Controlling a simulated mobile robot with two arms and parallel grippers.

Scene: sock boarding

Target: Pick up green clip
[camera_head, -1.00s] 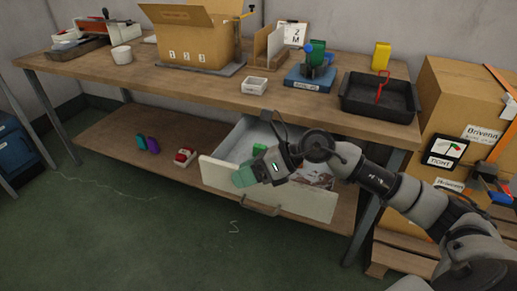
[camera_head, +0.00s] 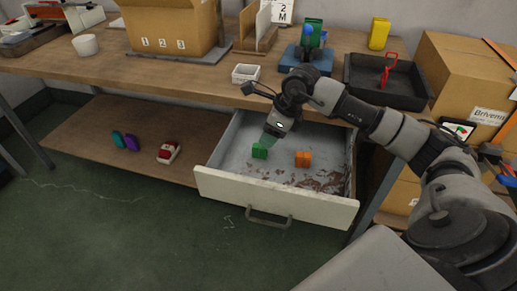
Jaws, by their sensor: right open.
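A small green clip (camera_head: 260,151) lies in the open drawer (camera_head: 275,204) under the workbench, left of an orange clip (camera_head: 303,159). A larger green object (camera_head: 312,33) stands on a blue base on the benchtop. My left gripper is not in view.
The drawer's front panel and side walls surround the clips. The workbench (camera_head: 180,83) edge lies above the drawer. A black tray (camera_head: 388,98) and a white box (camera_head: 245,74) stand on the bench. Teal and purple items and a red-and-white object (camera_head: 168,152) lie on the lower shelf.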

